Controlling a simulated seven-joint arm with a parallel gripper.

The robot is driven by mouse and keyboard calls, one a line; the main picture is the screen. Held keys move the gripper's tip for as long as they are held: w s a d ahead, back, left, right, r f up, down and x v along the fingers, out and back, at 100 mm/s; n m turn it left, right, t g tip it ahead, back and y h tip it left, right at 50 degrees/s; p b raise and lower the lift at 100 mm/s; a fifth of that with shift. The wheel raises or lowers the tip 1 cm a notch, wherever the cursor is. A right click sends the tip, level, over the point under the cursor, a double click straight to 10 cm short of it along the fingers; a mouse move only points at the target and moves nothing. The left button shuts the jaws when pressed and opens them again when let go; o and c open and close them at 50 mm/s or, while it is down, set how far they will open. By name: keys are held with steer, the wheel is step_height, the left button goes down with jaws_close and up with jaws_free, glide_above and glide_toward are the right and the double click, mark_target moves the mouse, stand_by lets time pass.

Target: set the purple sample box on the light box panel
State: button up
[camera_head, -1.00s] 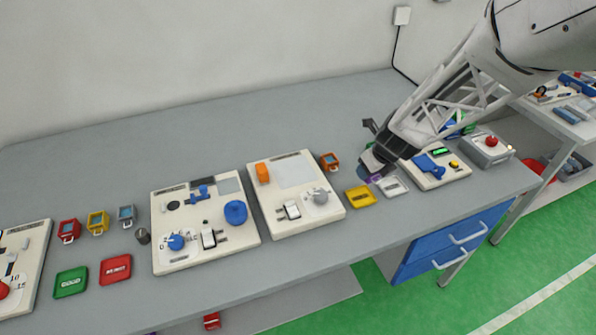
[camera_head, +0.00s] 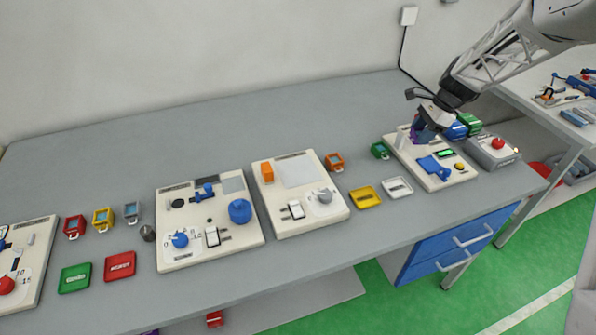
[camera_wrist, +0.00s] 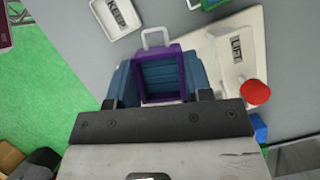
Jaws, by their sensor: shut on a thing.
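The purple sample box (camera_head: 417,131) is held in my gripper (camera_head: 426,122) above the back part of the right-hand panel (camera_head: 437,181). In the wrist view the box (camera_wrist: 174,48) has a purple frame, a blue inside and a pale handle, and my gripper's blue-grey fingers (camera_wrist: 162,80) close on its two sides. The plate is bare. My gripper is well to its right.
A yellow tray (camera_head: 365,197) and a white tray (camera_head: 397,188) lie between the two panels. Orange (camera_head: 335,162) and green (camera_head: 380,150) boxes stand behind them. A grey unit with a red button (camera_head: 497,144) is at the right. The bench behind the middle panel is clear.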

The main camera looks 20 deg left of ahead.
steer(key=shift+w+d+r+n+g+h, duration=1)
steer(key=shift+w+d+r+n, duration=1.95)
steer(key=shift+d+n, duration=1.05)
steer(key=s+a+f+m+t+y, duration=0.1)
steer(key=s+a+f+m, duration=0.1)
steer(key=s+a+m, duration=0.7)
steer(key=s+a+f+m+t, duration=0.2)
steer(key=s+a+m, duration=0.2)
steer(key=s+a, duration=0.2)
steer(key=s+a+f+m+t, duration=0.2)
steer(key=s+a+m, duration=0.2)
steer(key=s, duration=0.7)
steer(key=s+a+f+m+t, duration=0.2)
steer(key=s+a+m, duration=0.2)
steer(key=s+a, duration=0.4)
steer(key=shift+s+a+f+y, duration=0.25)
steer(key=shift+a+f+y, duration=0.05)
steer(key=shift+f+y, duration=0.1)
steer(key=shift+s+a+f+m+h, duration=0.1)
steer(key=shift+s+a+m+h, duration=0.05)
steer(key=shift+s+m, duration=0.4)
steer(key=shift+s+a+f+m+h, duration=0.15)
steer(key=shift+s+m, duration=0.2)
steer(key=shift+s, duration=0.4)
